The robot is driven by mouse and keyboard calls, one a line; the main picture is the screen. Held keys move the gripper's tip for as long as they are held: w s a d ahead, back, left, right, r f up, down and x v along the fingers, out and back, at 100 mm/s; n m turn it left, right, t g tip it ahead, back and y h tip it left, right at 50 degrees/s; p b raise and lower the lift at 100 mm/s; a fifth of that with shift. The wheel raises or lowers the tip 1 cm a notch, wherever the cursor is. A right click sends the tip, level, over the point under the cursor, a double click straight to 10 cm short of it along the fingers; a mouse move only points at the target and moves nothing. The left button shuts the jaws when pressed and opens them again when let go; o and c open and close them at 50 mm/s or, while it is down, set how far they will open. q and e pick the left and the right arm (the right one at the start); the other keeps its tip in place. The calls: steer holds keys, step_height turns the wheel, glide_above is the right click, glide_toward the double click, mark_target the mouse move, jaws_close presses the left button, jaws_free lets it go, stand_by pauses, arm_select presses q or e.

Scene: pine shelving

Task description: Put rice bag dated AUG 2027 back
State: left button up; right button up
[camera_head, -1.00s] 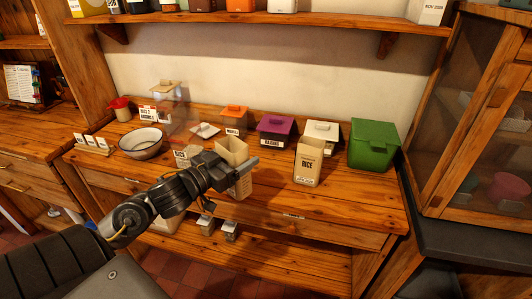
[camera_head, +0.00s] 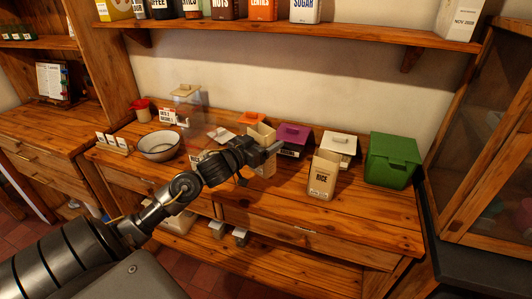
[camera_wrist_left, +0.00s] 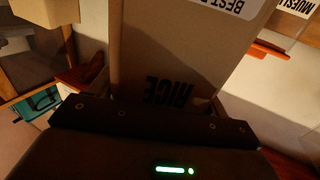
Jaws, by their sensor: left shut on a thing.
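My left gripper (camera_head: 268,157) is shut on a beige rice bag (camera_head: 262,135), above the front part of the counter. In the left wrist view the held bag (camera_wrist_left: 175,55) fills the middle, with RICE upside down and part of a white BEST label at its top; its date cannot be read. A second beige rice bag (camera_head: 323,175) stands upright on the counter to the right of the gripper; its small bottom print is too small to read. My right gripper is not in view.
The counter holds a bowl (camera_head: 160,146), a purple-lidded bin (camera_head: 293,136), a white-lidded bin (camera_head: 339,145) and a green bin (camera_head: 392,159). Above, a wall shelf (camera_head: 350,34) carries labelled containers, including a pale box (camera_head: 462,18) marked NOV 2028. The counter's front right is bare.

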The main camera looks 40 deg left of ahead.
arm_select(q)
steer(key=shift+w+a+f, duration=0.2)
steer(key=shift+w+f, duration=0.35)
steer(key=shift+f, duration=0.15)
steer(key=shift+w+a+f, duration=0.15)
steer(key=shift+w+f, duration=0.4)
steer(key=shift+f, duration=0.1)
step_height(320, 180, down, 3)
steer(key=shift+w+f+p, duration=0.15)
steer(key=shift+f+p, duration=0.05)
steer(key=shift+p, duration=0.15)
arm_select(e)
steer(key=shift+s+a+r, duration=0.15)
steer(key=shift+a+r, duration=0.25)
arm_select(q)
steer(key=shift+f, duration=0.15)
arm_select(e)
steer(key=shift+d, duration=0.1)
arm_select(q)
steer(key=o, duration=1.2)
steer(key=shift+c, duration=0.2)
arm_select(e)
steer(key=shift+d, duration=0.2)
